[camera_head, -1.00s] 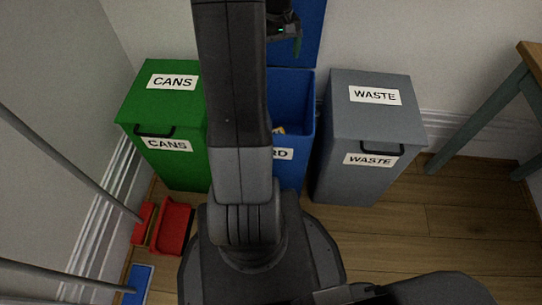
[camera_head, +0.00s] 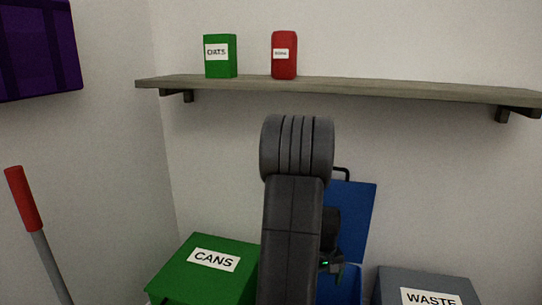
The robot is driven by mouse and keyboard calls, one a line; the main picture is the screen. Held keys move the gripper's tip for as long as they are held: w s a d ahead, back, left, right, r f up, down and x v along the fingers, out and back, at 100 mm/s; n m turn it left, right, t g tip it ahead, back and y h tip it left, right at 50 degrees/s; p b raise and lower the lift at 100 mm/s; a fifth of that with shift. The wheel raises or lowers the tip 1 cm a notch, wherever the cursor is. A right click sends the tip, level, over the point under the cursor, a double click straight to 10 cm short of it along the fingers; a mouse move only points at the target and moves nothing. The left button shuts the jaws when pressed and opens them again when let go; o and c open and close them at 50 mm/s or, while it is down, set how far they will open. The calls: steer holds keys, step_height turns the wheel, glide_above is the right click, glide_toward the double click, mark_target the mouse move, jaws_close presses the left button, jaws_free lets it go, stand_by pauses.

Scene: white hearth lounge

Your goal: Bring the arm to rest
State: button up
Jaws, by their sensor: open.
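My arm stands folded in the middle of the head view, its elbow raised below the shelf. My gripper (camera_head: 333,267) shows partly behind the arm, low at its right side, in front of the blue bin. Its jaws are open; the arm hides part of it, and I see nothing held in it. The blue bin (camera_head: 350,285) has its lid (camera_head: 357,215) standing open against the wall.
A green CANS bin (camera_head: 190,270) and a grey WASTE bin (camera_head: 450,283) flank the blue one, both lids shut. A wall shelf (camera_head: 400,90) holds a green oats box (camera_head: 220,65) and a red container (camera_head: 285,62). A red-handled pole (camera_head: 22,200) leans at left.

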steer(key=shift+r+p, duration=1.45)
steer(key=shift+p, duration=0.3)
